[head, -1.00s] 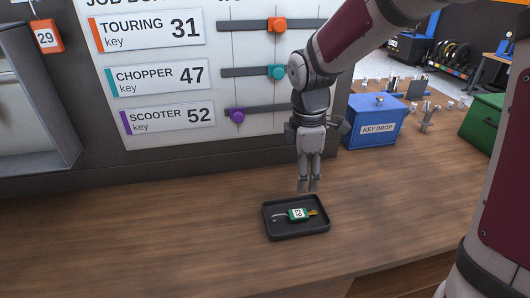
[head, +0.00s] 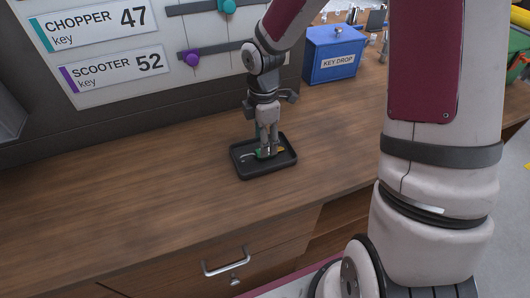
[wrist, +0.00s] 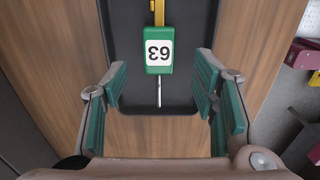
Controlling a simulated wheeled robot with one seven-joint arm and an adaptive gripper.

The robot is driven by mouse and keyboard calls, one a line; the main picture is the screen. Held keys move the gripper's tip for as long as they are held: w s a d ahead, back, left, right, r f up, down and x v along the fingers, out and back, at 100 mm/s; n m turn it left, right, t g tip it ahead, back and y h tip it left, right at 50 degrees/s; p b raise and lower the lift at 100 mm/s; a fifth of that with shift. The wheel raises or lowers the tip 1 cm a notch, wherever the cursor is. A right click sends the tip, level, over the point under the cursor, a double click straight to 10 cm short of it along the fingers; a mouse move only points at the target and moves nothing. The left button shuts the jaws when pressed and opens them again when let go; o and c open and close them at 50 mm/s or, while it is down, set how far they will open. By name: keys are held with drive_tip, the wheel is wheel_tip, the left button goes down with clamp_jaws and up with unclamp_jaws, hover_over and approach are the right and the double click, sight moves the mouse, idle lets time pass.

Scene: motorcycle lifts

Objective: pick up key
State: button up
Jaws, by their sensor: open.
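The key (head: 264,154) has a green tag and lies in a small black tray (head: 241,167) on the wooden counter. No contact with the key shows.
A blue KEY DROP box (head: 332,55) stands behind and to the right on the counter. The job board (head: 110,45) with sliders rises behind the tray. The counter left of the tray (head: 130,185) is clear. A drawer with a handle (head: 226,262) is below.

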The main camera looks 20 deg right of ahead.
sight(257, 152)
drive_tip(key=f, duration=0.4)
drive_tip(key=shift+d+f, duration=0.1)
drive_tip(key=shift+d, duration=0.1)
drive_tip(key=shift+c, duration=0.3)
drive_tip(key=c, duration=1)
